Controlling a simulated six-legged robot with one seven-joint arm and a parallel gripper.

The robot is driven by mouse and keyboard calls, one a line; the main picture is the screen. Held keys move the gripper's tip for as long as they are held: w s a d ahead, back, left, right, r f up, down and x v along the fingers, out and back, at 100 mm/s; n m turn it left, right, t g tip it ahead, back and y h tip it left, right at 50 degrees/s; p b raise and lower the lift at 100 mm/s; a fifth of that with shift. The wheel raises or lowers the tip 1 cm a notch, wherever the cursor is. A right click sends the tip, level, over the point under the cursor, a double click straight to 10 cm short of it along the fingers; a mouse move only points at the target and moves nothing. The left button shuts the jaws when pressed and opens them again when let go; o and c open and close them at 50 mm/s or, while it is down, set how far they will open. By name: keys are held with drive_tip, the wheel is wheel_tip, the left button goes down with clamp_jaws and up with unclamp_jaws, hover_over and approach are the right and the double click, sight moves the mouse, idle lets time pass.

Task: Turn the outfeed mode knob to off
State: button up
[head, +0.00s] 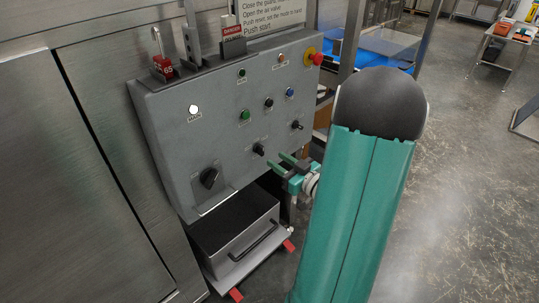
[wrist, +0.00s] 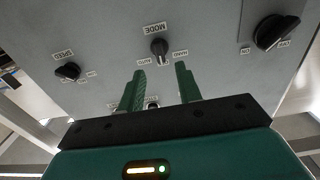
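The mode knob (wrist: 159,48) is a small black knob below a MODE label on the grey control panel. It also shows in the head view (head: 258,149), low on the panel. My gripper (wrist: 160,70) is open, with two green fingers and nothing between the tips. The fingertips point at the panel, with the knob just beyond the gap between them, apart from it. In the head view my gripper (head: 277,158) is right of and slightly below the knob.
A speed knob (head: 297,125) is to the right and a large black rotary switch (head: 209,178) to the lower left. Several buttons and a red emergency stop (head: 317,58) sit higher on the panel. A metal box with a handle (head: 238,228) stands below. Open floor is at right.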

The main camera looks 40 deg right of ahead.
drive_tip(key=s, duration=0.7)
drive_tip(key=shift+s, duration=0.2)
drive_tip(key=shift+d, duration=0.1)
drive_tip(key=w+a+r+g+h, duration=0.1)
drive_tip(key=w+r+g+h, duration=0.3)
drive_tip(key=w, duration=0.5)
drive_tip(key=w+a+r+m+g+h, duration=0.1)
drive_tip(key=w+a+r+g+h, duration=0.15)
drive_tip(key=a+r, duration=0.4)
drive_tip(key=s+a+g+y, duration=0.2)
drive_tip(key=s+a, duration=0.2)
drive_tip(key=a, duration=0.4)
drive_tip(key=s+a+r+g+y, duration=0.1)
drive_tip(key=s+a+g+y, duration=0.1)
drive_tip(key=s+a, duration=0.3)
drive_tip(key=s+a+r+g+y, duration=0.1)
drive_tip(key=s+a, duration=0.4)
drive_tip(key=a, duration=0.6)
drive_tip(key=shift+s+n+g+y, duration=0.15)
drive_tip(key=shift+n+g+y, duration=0.15)
drive_tip(key=shift+g+y, duration=0.15)
